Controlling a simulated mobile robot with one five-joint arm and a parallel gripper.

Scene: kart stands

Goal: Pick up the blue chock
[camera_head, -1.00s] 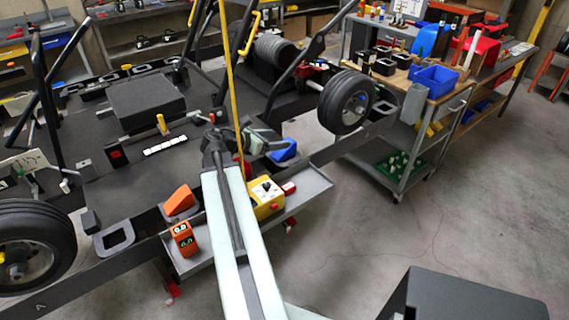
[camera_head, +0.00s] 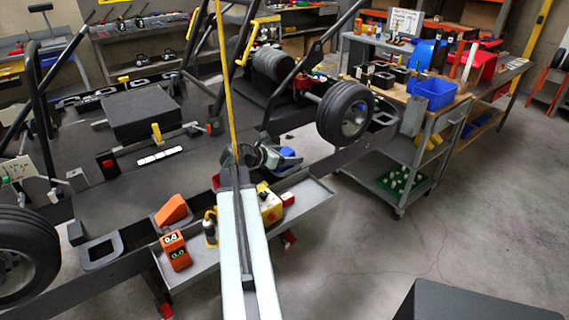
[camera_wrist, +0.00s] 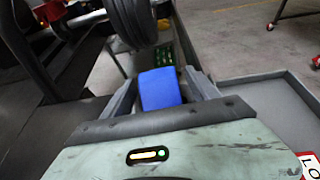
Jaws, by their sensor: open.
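In the wrist view the blue chock (camera_wrist: 160,89) shows between the two grey fingers of my gripper (camera_wrist: 163,82). The fingers are spread, one on each side of it. I cannot tell whether either finger touches it.
A kart wheel (camera_head: 346,113) stands beyond the chock. A cart with blue bins (camera_head: 434,95) is right.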

